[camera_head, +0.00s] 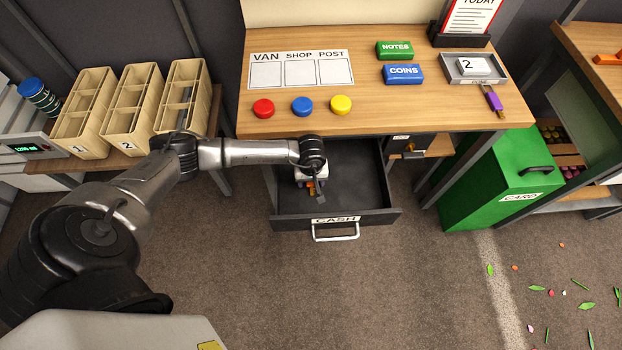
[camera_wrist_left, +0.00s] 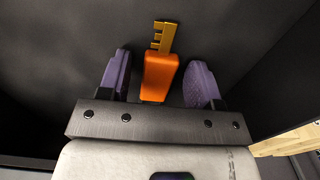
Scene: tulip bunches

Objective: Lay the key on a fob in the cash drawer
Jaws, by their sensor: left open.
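The key on an orange fob (camera_wrist_left: 160,75) shows in the left wrist view, its brass key end pointing away from my wrist. In the head view the orange fob (camera_head: 311,187) is partly hidden by my left gripper. My left gripper (camera_head: 315,191) is down inside the open cash drawer (camera_head: 360,215). Its two purple fingers stand open on either side of the fob in the left wrist view (camera_wrist_left: 158,82), with a gap on each side. The fob appears to lie on the dark drawer floor. My right gripper is not in view.
The counter (camera_head: 390,115) overhangs the drawer's back. On it are red, blue and yellow buttons, a green NOTES block (camera_head: 400,50), a blue COINS block (camera_head: 403,74), a grey tray (camera_head: 474,81) and a purple tag (camera_head: 492,98). A green CARD bin (camera_head: 490,185) stands right of the drawer.

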